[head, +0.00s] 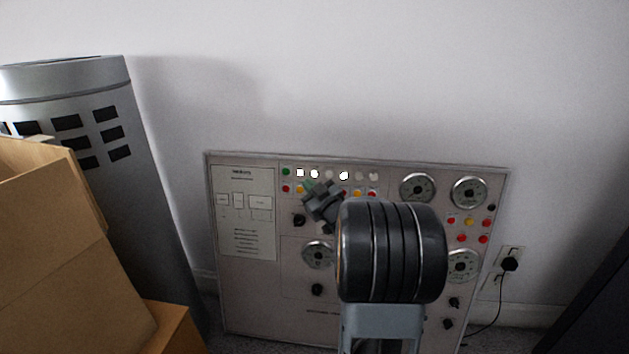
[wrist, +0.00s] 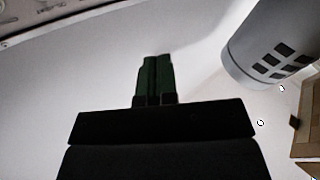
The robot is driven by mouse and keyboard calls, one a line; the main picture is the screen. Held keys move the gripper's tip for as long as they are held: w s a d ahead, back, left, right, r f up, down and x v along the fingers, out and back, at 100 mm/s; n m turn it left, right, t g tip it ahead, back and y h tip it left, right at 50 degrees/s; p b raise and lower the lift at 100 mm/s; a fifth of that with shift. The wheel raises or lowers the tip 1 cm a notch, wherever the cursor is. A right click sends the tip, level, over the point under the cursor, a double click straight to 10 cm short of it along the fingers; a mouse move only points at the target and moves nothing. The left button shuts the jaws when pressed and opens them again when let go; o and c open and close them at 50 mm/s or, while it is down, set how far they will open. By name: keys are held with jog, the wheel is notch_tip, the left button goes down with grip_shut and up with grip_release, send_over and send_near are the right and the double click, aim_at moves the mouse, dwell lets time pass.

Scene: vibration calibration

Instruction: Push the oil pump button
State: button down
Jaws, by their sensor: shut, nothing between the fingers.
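A control panel (head: 245,290) stands against the white wall in the head view. Along its upper part are rows of small buttons and lamps, green, white, red and yellow. A green button (head: 286,172) is at the left end of the top row. My gripper (head: 308,186) is in front of the upper middle of the panel, near the button rows; contact cannot be told. My arm hides the panel's centre and some buttons. In the wrist view my gripper (wrist: 155,62) shows two green fingers shut together and empty. I cannot tell which button is the oil pump button.
Round gauges (head: 418,188) and black knobs (head: 299,220) sit on the panel. A grey cylinder with dark slots (head: 140,200) and cardboard boxes (head: 60,270) stand at the left. A wall socket with a plug (head: 510,263) is at the right.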

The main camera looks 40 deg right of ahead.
jog(key=w+d+f, duration=0.1)
jog(key=w+d, duration=0.5)
jog(key=shift+f, duration=0.35)
dwell(0.5)
jog(key=shift+w+d, duration=0.1)
jog(key=shift+w, duration=0.15)
dwell(1.8)
jog(key=shift+w+d+f, duration=0.1)
jog(key=shift+w+d, duration=0.05)
jog(key=shift+w+d, duration=0.25)
jog(key=shift+w, duration=0.05)
dwell(0.9)
jog(key=shift+s+a, duration=0.1)
jog(key=shift+s, duration=0.05)
jog(key=shift+s+a, duration=0.4)
jog(key=shift+s, duration=0.05)
jog(key=shift+a, duration=0.1)
dwell(0.4)
jog(key=shift+s+a+r+b, duration=0.3)
jog(key=shift+s+a, duration=0.55)
jog(key=shift+s, duration=0.05)
jog(key=shift+s+a+r+b, duration=0.25)
jog(key=shift+s+a, duration=0.55)
jog(key=shift+s, duration=0.05)
